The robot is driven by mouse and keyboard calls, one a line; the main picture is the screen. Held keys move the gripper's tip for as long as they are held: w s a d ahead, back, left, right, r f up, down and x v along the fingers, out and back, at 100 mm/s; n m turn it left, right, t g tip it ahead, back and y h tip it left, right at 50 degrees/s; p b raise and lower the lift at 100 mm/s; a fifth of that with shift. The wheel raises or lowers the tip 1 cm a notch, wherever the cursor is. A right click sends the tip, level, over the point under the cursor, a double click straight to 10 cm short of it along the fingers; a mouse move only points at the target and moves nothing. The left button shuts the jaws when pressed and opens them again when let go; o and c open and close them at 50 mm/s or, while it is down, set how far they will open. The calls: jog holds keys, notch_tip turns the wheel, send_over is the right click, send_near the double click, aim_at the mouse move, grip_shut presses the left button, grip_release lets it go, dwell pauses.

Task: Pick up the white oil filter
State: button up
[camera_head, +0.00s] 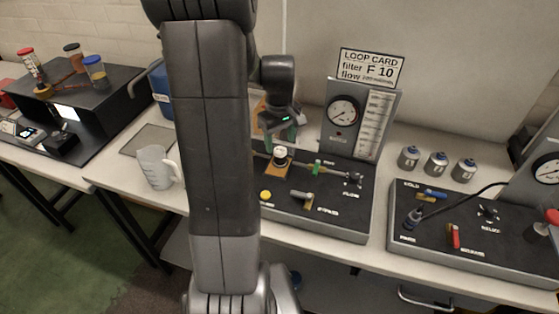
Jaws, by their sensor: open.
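A small white cylindrical thing with a dark band, which looks like the white oil filter (280,153), stands on an orange-brown block on the dark middle panel. My gripper (279,138) is just above it, pointing down, with its jaws open. From this view I cannot tell whether the fingers touch the filter or how far above it they are. My own arm fills the middle left and hides part of the panel's left side.
A gauge board (359,120) with a "filter F 10" card (371,67) stands behind the panel. Several valves and handles rise from the panel. Three small canisters (437,164) stand right of it.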

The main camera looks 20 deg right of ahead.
aim_at(280, 150)
jog(key=shift+g, duration=0.4)
notch_tip(280, 150, down, 6)
jog(key=shift+s+r+b, duration=0.15)
jog(key=shift+r+b, duration=0.1)
jog(key=shift+b, duration=0.45)
jog(key=shift+s+a+r, duration=0.1)
jog(key=shift+s+r, duration=0.05)
jog(key=shift+r, duration=0.05)
jog(key=shift+c, duration=0.8)
jog(key=shift+r, duration=0.1)
jog(key=c, duration=0.9)
